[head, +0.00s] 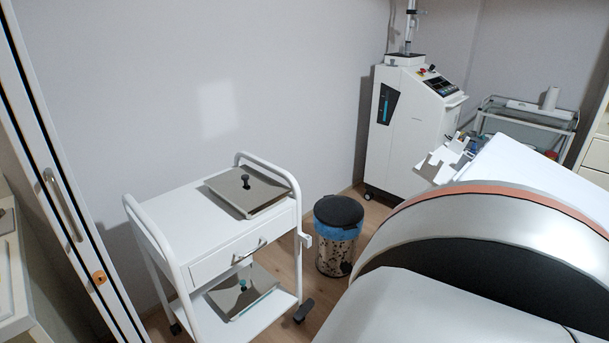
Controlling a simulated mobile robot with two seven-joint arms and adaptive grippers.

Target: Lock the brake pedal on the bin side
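The bin (335,248) stands on the floor in the middle, with a black lid, a blue liner edge and a patterned body. A small dark part (346,268) shows low at the bin's right side; I cannot tell whether it is a pedal. A large rounded white form with an orange band (480,225) fills the lower right, and a flat white surface (545,170) shows behind it. The form hides the floor to the right of the bin. Neither of my grippers is in view.
A white trolley (212,222) stands left of the bin, with a dark castor (304,311) at its front right. A white machine (408,120) and a glass-shelved cart (528,125) stand behind.

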